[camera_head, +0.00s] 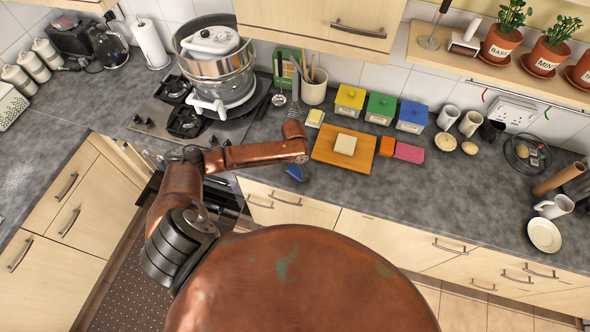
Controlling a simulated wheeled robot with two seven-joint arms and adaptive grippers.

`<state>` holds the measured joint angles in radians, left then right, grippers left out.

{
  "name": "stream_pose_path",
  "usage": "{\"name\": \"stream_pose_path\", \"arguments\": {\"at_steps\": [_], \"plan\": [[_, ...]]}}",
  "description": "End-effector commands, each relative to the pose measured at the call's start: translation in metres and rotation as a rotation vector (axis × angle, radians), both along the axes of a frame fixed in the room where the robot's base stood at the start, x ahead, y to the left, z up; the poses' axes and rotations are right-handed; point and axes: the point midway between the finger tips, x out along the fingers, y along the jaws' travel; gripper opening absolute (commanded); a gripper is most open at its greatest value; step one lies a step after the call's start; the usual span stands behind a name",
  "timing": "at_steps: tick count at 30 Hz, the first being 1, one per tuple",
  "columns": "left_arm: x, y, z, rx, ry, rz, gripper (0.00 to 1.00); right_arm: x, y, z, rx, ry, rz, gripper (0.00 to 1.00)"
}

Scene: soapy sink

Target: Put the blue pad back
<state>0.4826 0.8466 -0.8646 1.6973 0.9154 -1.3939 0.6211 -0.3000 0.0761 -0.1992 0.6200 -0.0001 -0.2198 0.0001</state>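A small blue piece (295,172), which looks like the blue pad, shows at the counter's front edge, just below the end of my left arm. The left gripper (299,158) is at that arm end, mostly hidden by the wrist. I cannot tell if its fingers are open, or if they touch the blue piece. A blue box (412,117) stands at the back of the counter, right of a green box (380,108) and a yellow box (349,101). An orange pad (386,146) and a pink pad (409,152) lie in front of them. My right gripper is out of view.
An orange board (328,152) bearing a cream block (345,144) lies right of my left wrist. A yellow block (315,117) and a utensil pot (314,88) are behind. A steamer pot (216,65) stands on the hob. The counter is clear in front of the pads.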

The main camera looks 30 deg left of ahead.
Motion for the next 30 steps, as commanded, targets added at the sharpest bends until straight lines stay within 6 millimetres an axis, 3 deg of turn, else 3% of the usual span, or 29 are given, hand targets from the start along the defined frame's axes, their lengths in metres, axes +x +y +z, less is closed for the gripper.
{"name": "stream_pose_path", "arguments": {"at_steps": [7,19,23,30], "plan": [[0.000,0.000,0.000,0.000,0.000,0.000,0.81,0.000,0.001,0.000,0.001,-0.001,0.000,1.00],[0.001,0.000,0.008,0.000,-0.002,0.000,0.82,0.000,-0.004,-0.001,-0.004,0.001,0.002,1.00],[0.001,0.000,0.027,-0.001,-0.004,0.000,0.82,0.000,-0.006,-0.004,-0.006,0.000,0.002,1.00],[0.000,0.000,0.080,0.000,-0.003,-0.001,0.82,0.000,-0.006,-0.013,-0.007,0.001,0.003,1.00]]}}
